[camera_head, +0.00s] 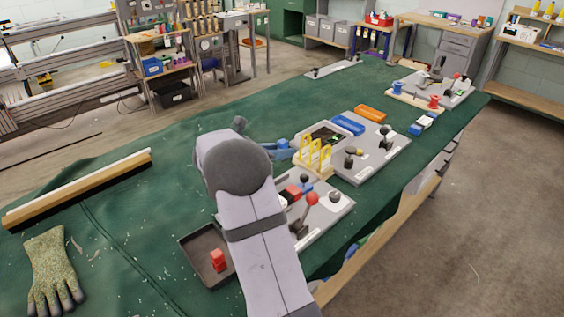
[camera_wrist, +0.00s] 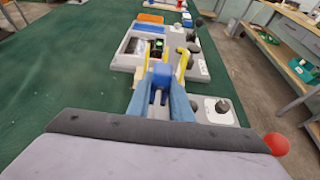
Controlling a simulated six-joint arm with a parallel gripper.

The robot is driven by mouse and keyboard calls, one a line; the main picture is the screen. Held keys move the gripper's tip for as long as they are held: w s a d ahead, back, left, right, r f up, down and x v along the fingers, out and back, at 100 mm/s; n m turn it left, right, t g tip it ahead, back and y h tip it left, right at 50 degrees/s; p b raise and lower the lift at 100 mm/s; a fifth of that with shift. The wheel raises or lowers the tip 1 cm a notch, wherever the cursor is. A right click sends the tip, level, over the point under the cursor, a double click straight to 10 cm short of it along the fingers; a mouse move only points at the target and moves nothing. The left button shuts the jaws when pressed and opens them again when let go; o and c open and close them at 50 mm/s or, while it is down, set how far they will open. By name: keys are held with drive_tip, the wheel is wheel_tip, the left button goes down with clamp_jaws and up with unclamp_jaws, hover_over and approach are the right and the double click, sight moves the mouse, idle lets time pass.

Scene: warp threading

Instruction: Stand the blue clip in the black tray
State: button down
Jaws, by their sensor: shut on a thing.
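The blue clip (camera_wrist: 160,76) is held between the two blue fingers of my gripper (camera_wrist: 160,92) in the wrist view. In the head view my gripper (camera_head: 281,151) is partly hidden behind my arm, beside the yellow loops, and the clip cannot be told apart from the blue fingers there. The black tray (camera_head: 188,243) lies on the green table at the lower left of my arm, away from the gripper. A red clip (camera_head: 217,260) stands in it. My arm hides part of the tray's right side.
Yellow loops (camera_head: 315,152) on a wooden block stand close to my gripper. A grey panel (camera_head: 329,212) with red and black knobs lies right of the tray. A glove (camera_head: 50,268) and a long brush (camera_head: 80,188) lie at left. The table between is clear.

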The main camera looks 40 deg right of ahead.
drive_tip(key=shift+r, duration=0.55)
